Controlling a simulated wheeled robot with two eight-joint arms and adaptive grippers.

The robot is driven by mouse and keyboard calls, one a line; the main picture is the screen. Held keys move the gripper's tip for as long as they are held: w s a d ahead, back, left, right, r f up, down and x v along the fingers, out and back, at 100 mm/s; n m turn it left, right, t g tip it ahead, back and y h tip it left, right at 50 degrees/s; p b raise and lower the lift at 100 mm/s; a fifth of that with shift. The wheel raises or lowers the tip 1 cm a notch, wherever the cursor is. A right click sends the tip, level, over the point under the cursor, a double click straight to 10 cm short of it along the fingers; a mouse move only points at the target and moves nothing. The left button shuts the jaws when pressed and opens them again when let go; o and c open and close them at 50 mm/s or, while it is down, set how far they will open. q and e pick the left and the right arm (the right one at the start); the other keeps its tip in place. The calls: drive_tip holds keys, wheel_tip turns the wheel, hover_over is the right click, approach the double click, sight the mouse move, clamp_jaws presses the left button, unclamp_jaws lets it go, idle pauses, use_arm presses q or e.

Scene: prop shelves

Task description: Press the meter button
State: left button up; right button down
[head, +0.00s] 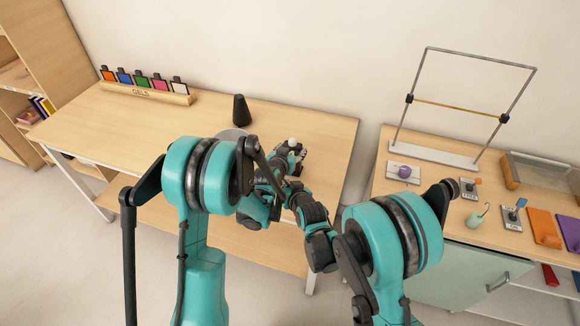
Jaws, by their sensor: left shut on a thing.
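A small dark device with a white dome (292,142), which looks like the meter, is held up near the right end of the left table. My left gripper (289,158) is shut on it. The meter's button is too small to make out. My right arm reaches in from the right, and its wrist links run up close to the left gripper and the meter. The right gripper's fingers are lost among the dark overlapping links, so I cannot tell their state or whether they touch the meter.
A rack of coloured gels (145,94) and a black cone (240,110) stand on the left table (85,125). The right counter holds a metal frame (434,155), a purple ball on a white base (403,172), small props and a clear bin (540,172). A gap separates the tables.

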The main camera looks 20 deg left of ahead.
idle(0.4)
drive_tip(key=w+d+r+n+t+y, duration=0.3)
drive_tip(key=w+d+r+n+t, duration=0.55)
drive_tip(key=w+d+r, duration=0.3)
drive_tip(key=s+f+n+g+y, duration=0.2)
drive_tip(key=s+f+n+g, duration=0.2)
drive_tip(key=n, duration=0.2)
drive_tip(key=s+f+n+g+y, duration=0.2)
drive_tip(key=s+f+n+g, duration=0.1)
drive_tip(key=n, duration=0.4)
drive_tip(key=s+f+n+g+y, duration=0.3)
drive_tip(key=s+f+n+g, duration=0.1)
drive_tip(key=f+n+g, duration=0.1)
drive_tip(key=shift+s+d+f+n+g, duration=0.1)
drive_tip(key=shift+s+f+n+g, duration=0.2)
drive_tip(key=shift+n+g, duration=0.45)
